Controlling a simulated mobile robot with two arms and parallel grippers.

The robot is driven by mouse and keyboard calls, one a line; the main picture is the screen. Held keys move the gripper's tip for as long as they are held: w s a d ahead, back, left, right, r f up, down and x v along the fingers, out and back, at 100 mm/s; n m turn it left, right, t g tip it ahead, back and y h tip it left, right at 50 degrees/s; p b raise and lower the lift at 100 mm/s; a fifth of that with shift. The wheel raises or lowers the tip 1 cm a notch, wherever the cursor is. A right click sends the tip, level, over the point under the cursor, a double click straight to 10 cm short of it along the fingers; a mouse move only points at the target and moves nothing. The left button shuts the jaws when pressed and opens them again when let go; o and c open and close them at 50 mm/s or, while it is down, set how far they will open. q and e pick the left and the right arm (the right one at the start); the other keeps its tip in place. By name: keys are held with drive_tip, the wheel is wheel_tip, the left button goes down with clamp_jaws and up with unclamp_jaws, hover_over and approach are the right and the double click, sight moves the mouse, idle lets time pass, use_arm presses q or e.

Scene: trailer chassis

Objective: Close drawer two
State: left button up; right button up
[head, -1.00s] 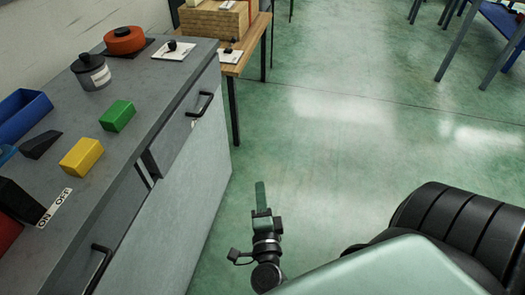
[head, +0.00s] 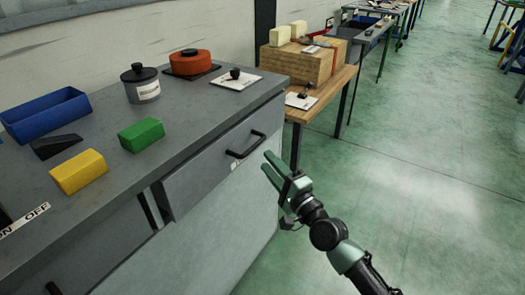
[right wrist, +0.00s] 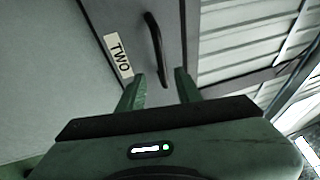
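Drawer two (head: 205,178) is a grey drawer front with a black bar handle (head: 246,145), under the worktop. Its left edge seems to stand out slightly from the cabinet, beside a dark gap. In the right wrist view its "TWO" label (right wrist: 118,55) and handle (right wrist: 156,48) show ahead of the fingers. My right gripper (head: 267,160) is open and empty, just right of and slightly below the handle. Its two fingers (right wrist: 160,85) are apart, pointing at the drawer front; whether they touch it I cannot tell. My left gripper is not in view.
The grey worktop (head: 90,205) holds a blue bin (head: 45,115), green block (head: 141,134), yellow block (head: 78,171), dark pot (head: 141,84) and orange round object (head: 190,62). A wooden table (head: 335,85) stands beyond the cabinet. Green floor (head: 430,200) is clear on the right.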

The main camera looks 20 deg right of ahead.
sight(255, 146)
drive_tip(key=x, duration=0.8)
drive_tip(key=shift+r, duration=0.15)
clamp_jaws()
drive_tip(key=shift+a, duration=0.1)
idle(1.1)
